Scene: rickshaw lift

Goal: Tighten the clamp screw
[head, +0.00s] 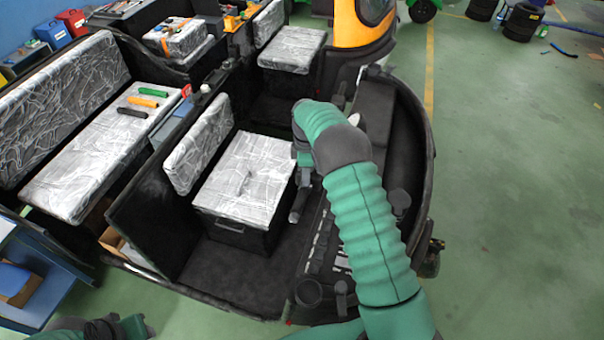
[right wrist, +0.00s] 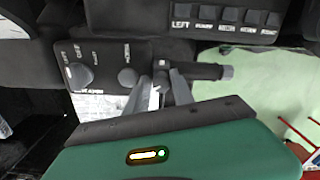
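In the right wrist view my right gripper (right wrist: 161,82) has its two grey fingers apart. A dark upright piece (right wrist: 162,69) shows between the fingertips, beneath a dash panel. I cannot tell for sure whether this piece is the clamp screw. A dark bar with a grey end (right wrist: 226,72) runs to the right from there. In the head view my right gripper is beside the rickshaw's front seat, mostly hidden by my own green arm. My left gripper (head: 105,328) is at the bottom left edge, partly cut off and away from the rickshaw's controls.
The dash panel (right wrist: 100,72) carries knobs, with labelled switches (right wrist: 228,30) at its right. The front seat (head: 247,180) is wrapped in plastic. Tools with coloured handles (head: 143,102) lie on the rear seat. A blue table (head: 50,300) stands at the lower left.

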